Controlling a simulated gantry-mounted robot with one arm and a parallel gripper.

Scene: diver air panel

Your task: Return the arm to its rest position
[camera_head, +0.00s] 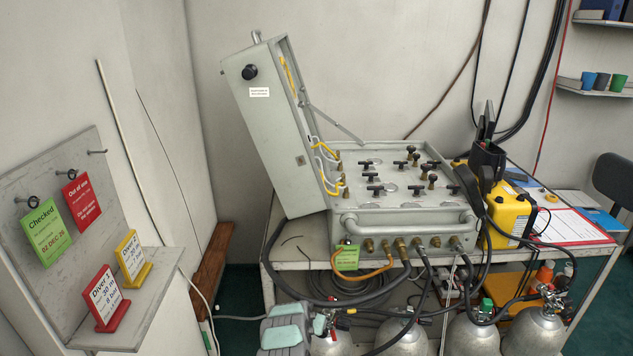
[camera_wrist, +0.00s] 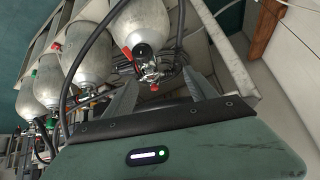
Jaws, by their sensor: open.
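My gripper (camera_head: 290,328) shows at the bottom of the head view, low in front of the table's left end. Its grey-and-teal body is in sight there, and the picture edge cuts it off. In the wrist view my two grey fingers (camera_wrist: 163,92) stand apart with nothing held between them. Beyond them is a gas cylinder (camera_wrist: 138,25) with a valve and a red knob. The grey air panel case (camera_head: 405,190) stands on the table with its lid (camera_head: 270,125) raised. A green tag (camera_head: 347,257) hangs at its front left.
Several cylinders (camera_head: 475,335) with hoses stand under the table (camera_head: 300,258), close to my gripper. A tag board (camera_head: 60,215) and small shelf (camera_head: 135,310) are at left. A yellow box (camera_head: 508,215) and clipboard (camera_head: 570,226) lie right of the case.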

